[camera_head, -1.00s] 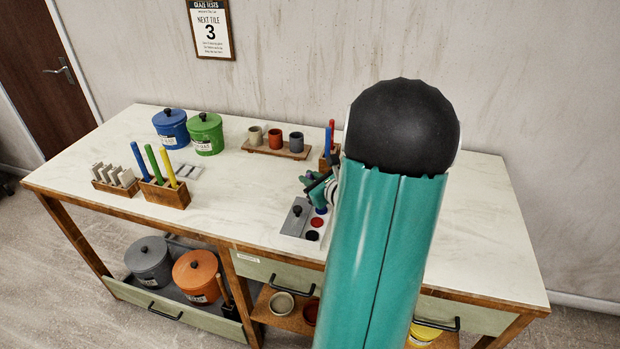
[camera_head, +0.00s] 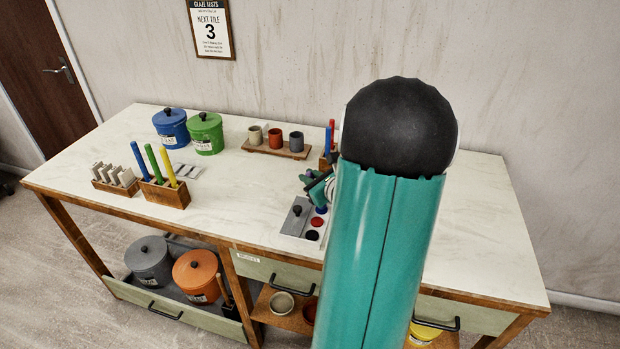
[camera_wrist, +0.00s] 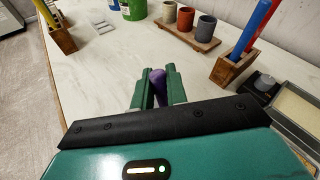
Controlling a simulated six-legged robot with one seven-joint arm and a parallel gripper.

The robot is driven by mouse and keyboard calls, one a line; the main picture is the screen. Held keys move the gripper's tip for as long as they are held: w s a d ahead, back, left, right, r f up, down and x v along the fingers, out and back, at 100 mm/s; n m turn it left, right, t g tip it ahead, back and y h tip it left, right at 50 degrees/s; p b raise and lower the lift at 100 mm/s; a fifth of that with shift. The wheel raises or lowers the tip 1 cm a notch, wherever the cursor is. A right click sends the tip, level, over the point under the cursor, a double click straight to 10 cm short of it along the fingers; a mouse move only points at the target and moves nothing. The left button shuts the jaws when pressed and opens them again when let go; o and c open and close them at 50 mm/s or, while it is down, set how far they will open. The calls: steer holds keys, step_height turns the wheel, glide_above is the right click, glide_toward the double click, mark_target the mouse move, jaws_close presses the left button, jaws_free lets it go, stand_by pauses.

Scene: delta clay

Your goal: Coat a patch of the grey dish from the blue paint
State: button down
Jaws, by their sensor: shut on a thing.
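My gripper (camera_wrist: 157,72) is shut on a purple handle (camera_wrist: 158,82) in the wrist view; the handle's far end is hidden. In the head view my gripper (camera_head: 317,187) is low over the table beside the paint tray (camera_head: 287,229), partly hidden by my arm. The tray holds a blue paint spot (camera_head: 321,210), with a red spot and a very dark spot in front of it. A pale grey dish (camera_head: 282,303) sits on the open shelf under the table, left of a dark red dish (camera_head: 309,311) partly hidden by my arm.
A wooden holder with brushes (camera_head: 165,192) and a rack of tiles (camera_head: 115,180) stand at the left. Blue (camera_head: 171,128) and green (camera_head: 205,133) lidded pots and a board of cups (camera_head: 276,147) are behind. The middle tabletop is clear.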

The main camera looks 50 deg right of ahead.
steer(key=shift+r, duration=3.25)
